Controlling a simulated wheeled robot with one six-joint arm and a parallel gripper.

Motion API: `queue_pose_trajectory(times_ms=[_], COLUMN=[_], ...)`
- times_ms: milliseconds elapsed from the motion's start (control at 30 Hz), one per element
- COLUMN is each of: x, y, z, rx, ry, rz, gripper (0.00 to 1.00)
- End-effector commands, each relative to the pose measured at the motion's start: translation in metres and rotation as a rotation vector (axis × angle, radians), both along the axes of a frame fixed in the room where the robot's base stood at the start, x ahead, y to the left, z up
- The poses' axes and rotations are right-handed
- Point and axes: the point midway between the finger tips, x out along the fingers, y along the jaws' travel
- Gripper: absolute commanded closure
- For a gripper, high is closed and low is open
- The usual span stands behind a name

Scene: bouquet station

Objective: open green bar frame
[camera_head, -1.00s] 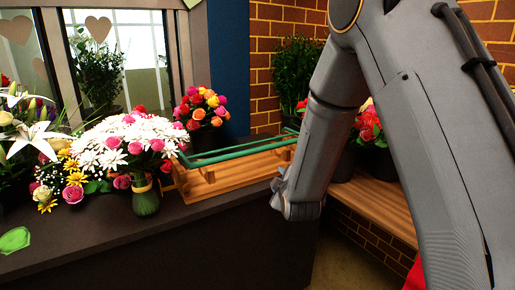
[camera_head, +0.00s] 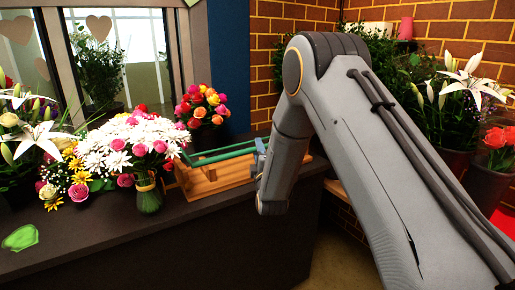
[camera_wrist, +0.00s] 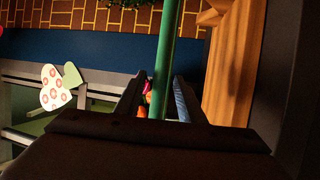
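The green bar frame (camera_head: 220,152) lies over the top of a wooden crate (camera_head: 220,178) on the dark counter. It looks lowered, close to the crate's top. My gripper (camera_head: 262,147) is at the frame's right end, partly hidden by my arm. In the wrist view a green bar (camera_wrist: 165,50) runs down between the two fingers of my gripper (camera_wrist: 160,88). The fingers are apart, with gaps showing beside the bar. The wooden crate shows at the right of the wrist view (camera_wrist: 228,60). The frame's right end is hidden in the head view.
A white and pink bouquet (camera_head: 125,145) stands just left of the crate, and a vase of orange and pink roses (camera_head: 203,108) behind it. A green leaf-like piece (camera_head: 20,238) lies on the counter's front left. Lilies (camera_head: 470,85) stand at the right.

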Motion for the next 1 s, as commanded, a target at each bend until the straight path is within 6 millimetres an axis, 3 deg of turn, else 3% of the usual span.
queue_pose_trajectory(times_ms=[367,600,1000], x=[0.0083,0.0081,0.0087], y=[0.0014,0.0013,0.0003], z=[0.0012,0.0012,0.0092], rx=[0.000,0.001,-0.015], ry=[0.001,0.001,0.025], rz=[0.000,0.000,-0.002], gripper=[0.64,1.00,1.00])
